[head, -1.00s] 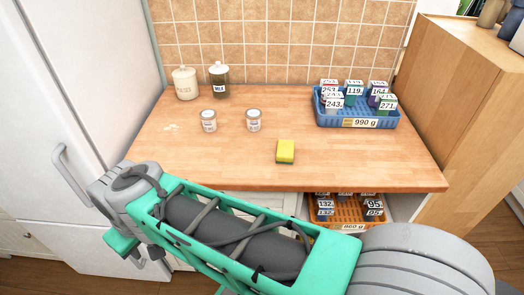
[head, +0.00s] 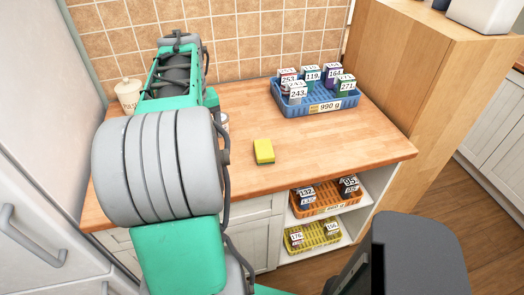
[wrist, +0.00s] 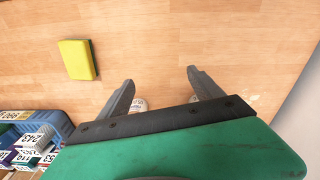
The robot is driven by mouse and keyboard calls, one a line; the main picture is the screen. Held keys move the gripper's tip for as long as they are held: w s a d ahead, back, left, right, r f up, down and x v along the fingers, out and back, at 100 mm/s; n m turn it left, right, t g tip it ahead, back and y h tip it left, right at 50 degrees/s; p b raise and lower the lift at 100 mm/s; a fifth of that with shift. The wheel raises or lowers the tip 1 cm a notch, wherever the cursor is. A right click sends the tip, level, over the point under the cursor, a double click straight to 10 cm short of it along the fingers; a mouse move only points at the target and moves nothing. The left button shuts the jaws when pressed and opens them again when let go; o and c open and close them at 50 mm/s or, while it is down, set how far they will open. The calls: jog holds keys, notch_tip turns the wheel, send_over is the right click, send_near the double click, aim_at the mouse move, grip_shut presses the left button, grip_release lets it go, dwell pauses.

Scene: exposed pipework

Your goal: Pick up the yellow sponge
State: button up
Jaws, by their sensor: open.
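The yellow sponge (head: 264,151) lies on the wooden counter near its front edge, right of my arm in the head view. A darker green side shows along its edge. In the wrist view the sponge (wrist: 76,60) is at the upper left, apart from my gripper (wrist: 160,75). My gripper is open, with nothing between its two grey fingers, and points over bare counter. In the head view my gripper is hidden behind my arm.
A blue basket (head: 318,106) of numbered boxes stands behind and right of the sponge. A white jar (head: 128,95) stands at the back left. Cans show partly behind my gripper. Orange (head: 327,208) and yellow (head: 313,246) baskets sit on shelves below. The counter around the sponge is clear.

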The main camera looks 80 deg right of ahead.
aim_at(263, 145)
jog(key=s+d+m, duration=0.1)
jog(key=s+d, duration=0.2)
jog(key=s, duration=0.1)
jog(key=s+d+m, duration=0.1)
jog(key=s+d, duration=0.1)
jog(key=s, duration=0.3)
jog(key=s+d+m, duration=0.1)
jog(key=s+d, duration=0.2)
jog(key=s, duration=0.2)
jog(key=shift+s+d+f+y, duration=0.25)
jog(key=shift+d+y, duration=0.05)
jog(key=shift+y, duration=0.1)
jog(key=f, duration=0.5)
jog(key=f+p, duration=0.1)
jog(key=f, duration=0.1)
jog(key=shift+s+d+f, duration=0.2)
jog(key=shift+s+f, duration=0.1)
jog(key=shift+f, duration=0.05)
jog(key=shift+c, duration=0.4)
jog(key=c, duration=1.3)
jog(key=shift+r, duration=0.1)
